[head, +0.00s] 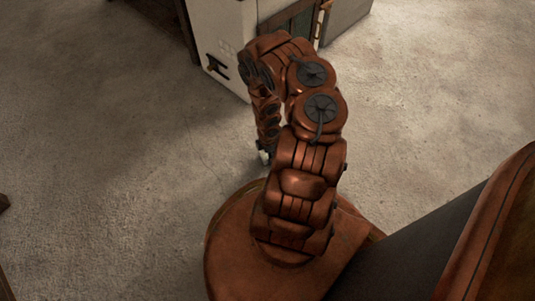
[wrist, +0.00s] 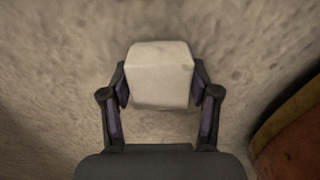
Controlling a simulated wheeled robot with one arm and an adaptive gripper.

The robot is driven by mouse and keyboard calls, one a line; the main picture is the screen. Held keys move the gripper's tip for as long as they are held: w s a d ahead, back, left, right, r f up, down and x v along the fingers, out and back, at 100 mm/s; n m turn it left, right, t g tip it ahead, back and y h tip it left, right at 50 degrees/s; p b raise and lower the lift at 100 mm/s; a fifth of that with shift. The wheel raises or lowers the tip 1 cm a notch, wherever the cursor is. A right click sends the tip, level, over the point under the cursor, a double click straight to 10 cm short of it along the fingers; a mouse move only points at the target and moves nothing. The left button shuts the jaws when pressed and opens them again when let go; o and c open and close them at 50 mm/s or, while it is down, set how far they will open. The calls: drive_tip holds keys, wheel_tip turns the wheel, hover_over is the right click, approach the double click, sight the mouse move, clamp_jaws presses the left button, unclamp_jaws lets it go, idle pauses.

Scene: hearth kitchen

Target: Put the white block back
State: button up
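The white block (wrist: 161,75) fills the middle of the wrist view, between the two fingers of my gripper (wrist: 160,88). Both finger pads lie against its left and right sides, with no clear gap, so my gripper is shut on it. In the head view my arm hides most of the gripper, which hangs down left of my base; a small pale patch (head: 264,156) shows at its lower end. Whether the block touches the floor or hangs just above it, I cannot tell.
Bare grey floor (head: 110,170) lies open to the left and right. My rounded base edge shows at the right of the wrist view.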

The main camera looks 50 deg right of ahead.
drive_tip(key=o, duration=0.3)
drive_tip(key=shift+o, duration=0.2)
drive_tip(key=shift+r, duration=0.1)
